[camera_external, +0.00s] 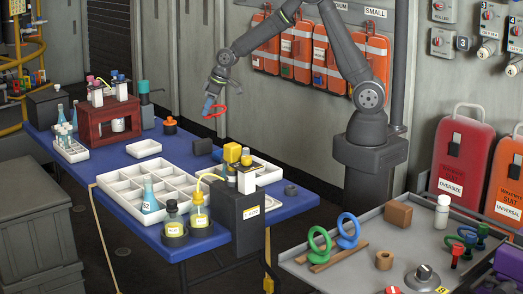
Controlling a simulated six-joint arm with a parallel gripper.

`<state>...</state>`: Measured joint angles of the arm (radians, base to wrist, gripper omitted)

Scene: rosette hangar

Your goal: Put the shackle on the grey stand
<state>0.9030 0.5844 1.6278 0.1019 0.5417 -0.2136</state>
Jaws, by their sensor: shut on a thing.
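My gripper (209,104) is shut on a red loop-shaped thing, which looks like the shackle (220,112). It holds it in the air above the far side of the blue table, near the wall. The fingertips are small and partly hidden. A grey round stand (423,280) with a dark knob on top is on the grey tray table at the lower right, far from my gripper. It looks like the grey stand, but I cannot be sure.
Green (319,244) and blue (348,230) rings stand on wooden strips on the grey table (380,225). The blue table (215,238) holds a white compartment tray (110,187), bottles, a red rack (107,122) and a dark box (240,215). A gap separates the tables.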

